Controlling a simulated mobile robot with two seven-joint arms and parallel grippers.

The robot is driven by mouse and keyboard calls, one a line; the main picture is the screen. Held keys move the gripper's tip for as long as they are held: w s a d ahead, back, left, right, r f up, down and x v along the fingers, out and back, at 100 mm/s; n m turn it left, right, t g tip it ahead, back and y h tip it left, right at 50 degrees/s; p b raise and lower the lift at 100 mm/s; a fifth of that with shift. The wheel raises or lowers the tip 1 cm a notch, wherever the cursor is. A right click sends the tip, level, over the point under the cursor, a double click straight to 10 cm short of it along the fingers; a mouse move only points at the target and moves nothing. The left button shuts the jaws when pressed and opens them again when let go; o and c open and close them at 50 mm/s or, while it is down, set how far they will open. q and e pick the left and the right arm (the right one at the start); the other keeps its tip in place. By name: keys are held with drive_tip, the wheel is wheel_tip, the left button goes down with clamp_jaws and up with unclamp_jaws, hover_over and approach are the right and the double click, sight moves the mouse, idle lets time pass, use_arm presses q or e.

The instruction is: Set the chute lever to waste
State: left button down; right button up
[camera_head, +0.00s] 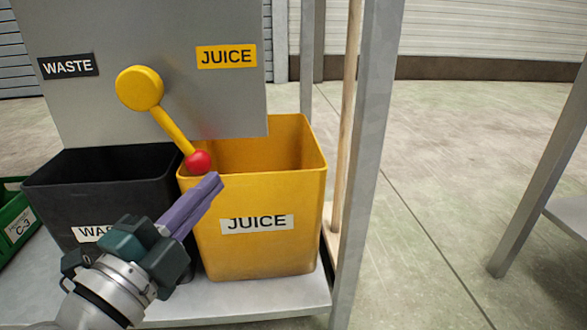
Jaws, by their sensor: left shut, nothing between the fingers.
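The chute lever (172,132) is a yellow arm on a round yellow hub (140,88), mounted on a grey panel (200,25). It slants down to the right and ends in a red ball knob (198,161) in front of the yellow bin. A black WASTE label (68,66) is at the panel's left, a yellow JUICE label (226,56) at its right. My left gripper (217,180) has purple fingers that are shut and empty. Its tips are just below and right of the knob; I cannot tell whether they touch it. My right gripper is not in view.
A black waste bin (105,180) and a yellow juice bin (262,255) stand side by side on a grey shelf (245,300) below the panel. A grey post (367,150) rises to the right. A green crate (12,222) is at far left.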

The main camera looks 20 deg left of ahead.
use_arm(q)
drive_tip(key=w+a+b, duration=0.4)
drive_tip(key=w+b, duration=0.1)
drive_tip(key=shift+w, duration=0.2)
drive_tip(key=shift+f, duration=0.1)
